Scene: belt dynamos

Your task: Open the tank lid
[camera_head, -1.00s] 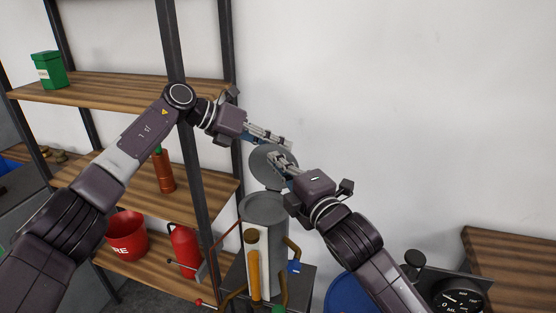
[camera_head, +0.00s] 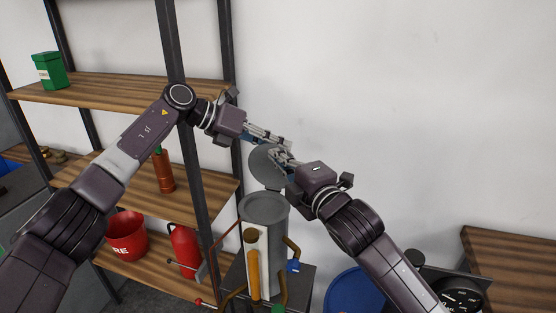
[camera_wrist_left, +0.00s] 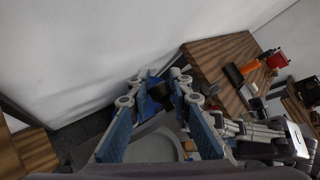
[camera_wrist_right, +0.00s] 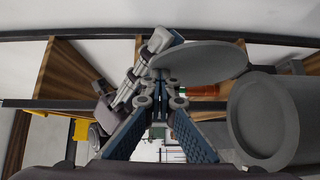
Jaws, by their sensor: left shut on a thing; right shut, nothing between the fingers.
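The tank (camera_head: 265,213) is a grey upright cylinder with an open top. Its round grey lid (camera_head: 262,168) stands raised and tilted above the rear of the rim. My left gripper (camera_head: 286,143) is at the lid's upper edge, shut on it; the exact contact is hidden. In the left wrist view its fingers (camera_wrist_left: 160,95) stand apart above the grey tank rim (camera_wrist_left: 155,150). My right gripper (camera_head: 276,156) is shut and empty in front of the lid, close under the left fingers. The right wrist view shows the lid (camera_wrist_right: 205,60) beyond its fingertips and the tank (camera_wrist_right: 265,120) at right.
A wooden shelf rack (camera_head: 200,190) stands left of the tank, holding a red bucket (camera_head: 127,237) and red extinguisher (camera_head: 184,248). Pipes (camera_head: 254,265) rise before the tank. A blue drum (camera_head: 350,292) and a gauge (camera_head: 460,297) are at right. The wall behind is bare.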

